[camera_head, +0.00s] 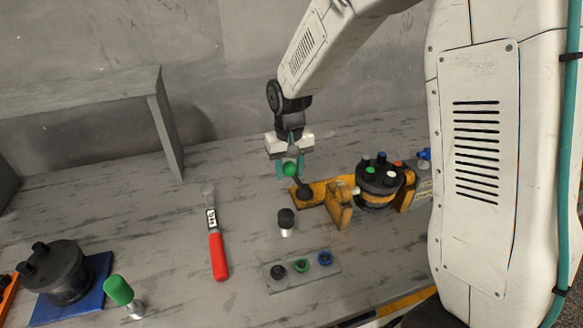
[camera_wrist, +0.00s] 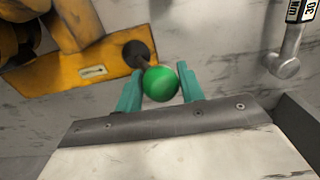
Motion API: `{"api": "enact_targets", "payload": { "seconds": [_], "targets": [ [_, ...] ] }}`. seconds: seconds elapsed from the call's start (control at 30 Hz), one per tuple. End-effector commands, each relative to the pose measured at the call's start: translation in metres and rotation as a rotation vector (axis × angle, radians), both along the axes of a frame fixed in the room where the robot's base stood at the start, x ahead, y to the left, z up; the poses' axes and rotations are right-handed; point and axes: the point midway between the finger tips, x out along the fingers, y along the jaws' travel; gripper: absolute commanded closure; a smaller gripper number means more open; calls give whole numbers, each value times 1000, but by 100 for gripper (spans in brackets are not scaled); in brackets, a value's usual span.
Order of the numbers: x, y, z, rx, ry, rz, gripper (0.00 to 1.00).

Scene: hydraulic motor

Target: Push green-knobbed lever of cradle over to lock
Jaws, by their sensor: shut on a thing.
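The yellow cradle (camera_head: 340,214) stands on the grey table right of centre, and a dark hydraulic motor (camera_head: 378,180) sits in it. The cradle also shows at the upper left of the wrist view (camera_wrist: 100,65). Its lever has a green knob (camera_head: 290,170) and a dark pivot (camera_wrist: 137,54) on the cradle's left end plate. My gripper (camera_head: 290,168) points down at the lever. In the wrist view its teal fingers (camera_wrist: 160,90) are either side of the green knob (camera_wrist: 160,84), shut on it. Most of the lever's shaft is hidden behind the knob there.
A red-handled tool (camera_head: 217,255) lies left of the cradle. A black-topped cylinder (camera_head: 286,222) and a plate with coloured rings (camera_head: 302,271) are in front. A green-capped piece (camera_head: 119,291) and another motor (camera_head: 55,270) on a blue mat are at left. A grey shelf (camera_head: 90,92) stands behind.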

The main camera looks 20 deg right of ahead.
Motion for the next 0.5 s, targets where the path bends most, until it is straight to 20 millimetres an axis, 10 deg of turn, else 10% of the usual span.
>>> {"api": "enact_targets", "payload": {
  "seconds": [0.5],
  "targets": [
    [-1,10,-6,0,2,1,70]
  ]
}}
